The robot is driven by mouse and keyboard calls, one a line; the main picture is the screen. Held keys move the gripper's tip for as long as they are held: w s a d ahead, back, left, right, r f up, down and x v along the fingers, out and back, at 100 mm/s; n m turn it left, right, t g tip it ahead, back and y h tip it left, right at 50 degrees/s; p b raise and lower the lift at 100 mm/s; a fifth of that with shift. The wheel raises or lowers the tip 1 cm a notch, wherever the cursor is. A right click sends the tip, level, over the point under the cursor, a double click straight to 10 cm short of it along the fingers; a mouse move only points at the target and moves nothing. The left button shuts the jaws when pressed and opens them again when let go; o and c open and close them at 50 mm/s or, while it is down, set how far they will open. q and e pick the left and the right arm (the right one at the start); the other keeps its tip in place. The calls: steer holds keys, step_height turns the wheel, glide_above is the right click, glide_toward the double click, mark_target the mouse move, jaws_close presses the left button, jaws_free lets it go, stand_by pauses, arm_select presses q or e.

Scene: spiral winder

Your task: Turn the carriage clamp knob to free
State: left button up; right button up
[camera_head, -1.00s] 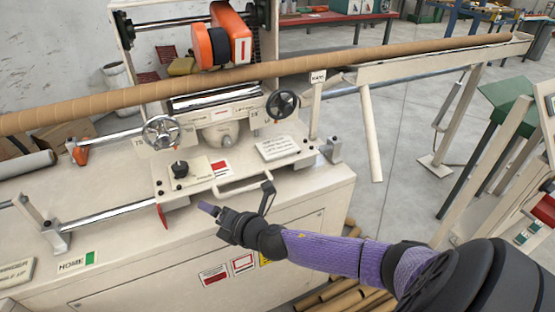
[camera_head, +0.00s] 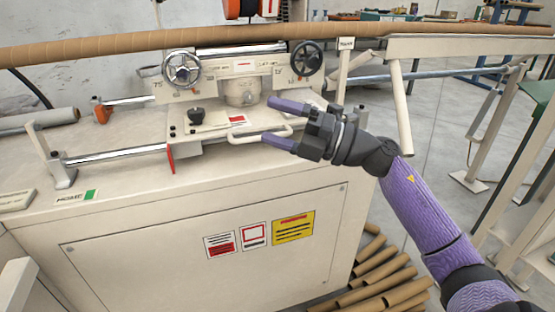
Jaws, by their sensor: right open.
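The cream carriage (camera_head: 218,140) sits on the bright guide rails of the winder. A small black knob (camera_head: 196,115) stands upright on a pale plate at its left front; I take it to be the clamp knob, but cannot read its marking. My right gripper (camera_head: 281,122) reaches in from the right, its two purple fingers spread apart and pointing left. It is empty, to the right of the knob and apart from it. It overlaps the right end of the carriage's front handle (camera_head: 258,136) in the picture and hides part of the carriage's right side. My left gripper is not in view.
Two handwheels, one silver (camera_head: 182,69) and one black (camera_head: 306,58), stand behind the knob. A long brown tube (camera_head: 110,46) crosses the back. A red pointer (camera_head: 171,158) hangs at the carriage's left front. Loose brown tubes (camera_head: 385,275) lie on the floor at right.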

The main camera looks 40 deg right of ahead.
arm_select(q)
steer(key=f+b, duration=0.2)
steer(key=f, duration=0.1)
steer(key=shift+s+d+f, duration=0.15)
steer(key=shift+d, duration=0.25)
arm_select(e)
steer(key=s+n+g, duration=0.1)
steer(key=s+a+n+g, duration=0.1)
steer(key=n, duration=0.1)
steer(key=s+a+n+g, duration=0.1)
steer(key=shift+s+r+n+g, duration=0.15)
steer(key=shift+n+g, duration=0.15)
steer(key=shift+n, duration=0.1)
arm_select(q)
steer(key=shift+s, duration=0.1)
arm_select(e)
steer(key=shift+d, duration=0.1)
